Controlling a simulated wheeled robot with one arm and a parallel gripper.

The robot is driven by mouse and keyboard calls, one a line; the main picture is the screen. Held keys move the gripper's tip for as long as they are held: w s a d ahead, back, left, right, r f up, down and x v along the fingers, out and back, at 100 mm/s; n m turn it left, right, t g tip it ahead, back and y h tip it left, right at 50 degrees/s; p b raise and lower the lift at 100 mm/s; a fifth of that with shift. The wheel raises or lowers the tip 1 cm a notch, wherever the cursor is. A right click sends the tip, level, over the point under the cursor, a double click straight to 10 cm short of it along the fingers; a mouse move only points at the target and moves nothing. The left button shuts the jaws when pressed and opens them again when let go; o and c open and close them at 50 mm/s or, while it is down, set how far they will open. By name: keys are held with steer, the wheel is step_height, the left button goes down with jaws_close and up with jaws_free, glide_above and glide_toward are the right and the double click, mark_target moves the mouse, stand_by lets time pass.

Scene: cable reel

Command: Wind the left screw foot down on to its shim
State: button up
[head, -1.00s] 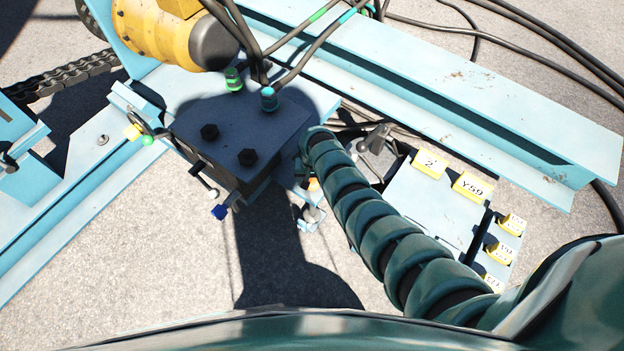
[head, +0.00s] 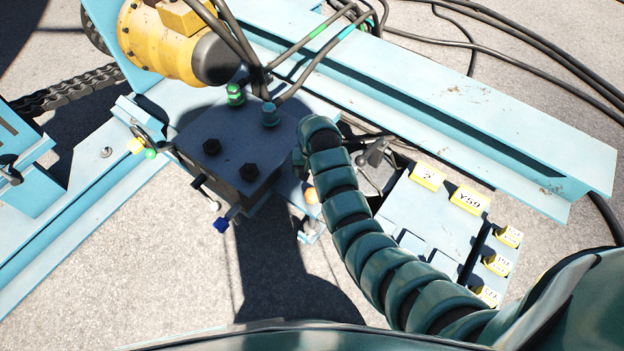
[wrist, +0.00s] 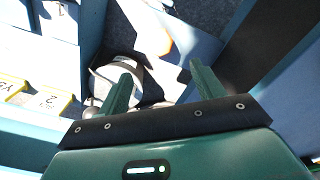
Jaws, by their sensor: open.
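My gripper (wrist: 160,85) shows in the wrist view with its two green fingers apart and nothing between them. A pale round part (wrist: 118,72) lies beyond and partly behind the left finger; I cannot tell whether it is the screw foot or its shim. In the head view my arm's end hides the gripper. Beside the arm, at the right of the dark block, are an orange knob (head: 311,196) and a small pale blue foot-like part (head: 310,229) near the ground. I cannot make out for sure which is the left screw foot, nor its shim.
A dark block (head: 228,150) with bolts and hose fittings stands left of my arm. A yellow motor (head: 160,42) is behind it. A long blue beam (head: 470,105) and a panel with yellow tags (head: 428,177) lie to the right. Bare ground (head: 140,255) is at lower left.

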steer(key=shift+r, duration=2.05)
